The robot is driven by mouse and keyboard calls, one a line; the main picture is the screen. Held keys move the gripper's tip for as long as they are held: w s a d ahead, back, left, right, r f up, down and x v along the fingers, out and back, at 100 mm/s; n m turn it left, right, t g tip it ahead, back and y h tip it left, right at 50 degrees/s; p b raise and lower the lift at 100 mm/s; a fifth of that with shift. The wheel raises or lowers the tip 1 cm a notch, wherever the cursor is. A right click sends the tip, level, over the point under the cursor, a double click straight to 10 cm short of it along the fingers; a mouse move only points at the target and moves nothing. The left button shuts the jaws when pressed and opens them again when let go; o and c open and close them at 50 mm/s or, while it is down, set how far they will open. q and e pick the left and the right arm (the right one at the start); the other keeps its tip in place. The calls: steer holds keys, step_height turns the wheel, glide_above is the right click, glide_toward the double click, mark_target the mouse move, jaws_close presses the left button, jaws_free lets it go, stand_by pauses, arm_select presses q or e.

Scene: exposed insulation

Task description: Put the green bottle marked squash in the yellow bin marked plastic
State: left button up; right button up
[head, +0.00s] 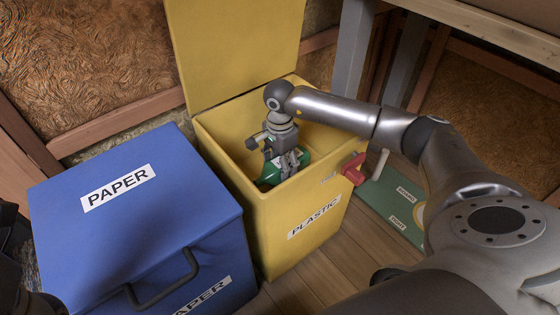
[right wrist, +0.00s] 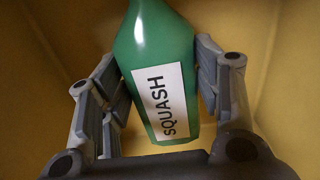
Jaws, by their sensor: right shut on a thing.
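The yellow bin (head: 265,228) marked PLASTIC stands with its lid raised at the back. My right gripper (head: 285,168) reaches down into the bin's opening and is shut on the green squash bottle (head: 295,167). In the right wrist view the bottle (right wrist: 152,50), with its white SQUASH label, lies between the two fingers, and yellow bin walls surround it. Whether the bottle touches the bin floor cannot be told. A dark part at the left edge of the head view may be my left arm; the left gripper cannot be made out.
A closed blue bin (head: 150,215) marked PAPER stands to the left of the yellow bin. A red handle-like thing (head: 353,169) is at the yellow bin's right side. A green labelled board (head: 395,200) lies on the wooden floor at right, and a table leg (head: 350,45) stands behind.

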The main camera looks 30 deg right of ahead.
steer(key=o, duration=0.9)
step_height(320, 180, up, 12)
steer(key=shift+r, duration=0.1)
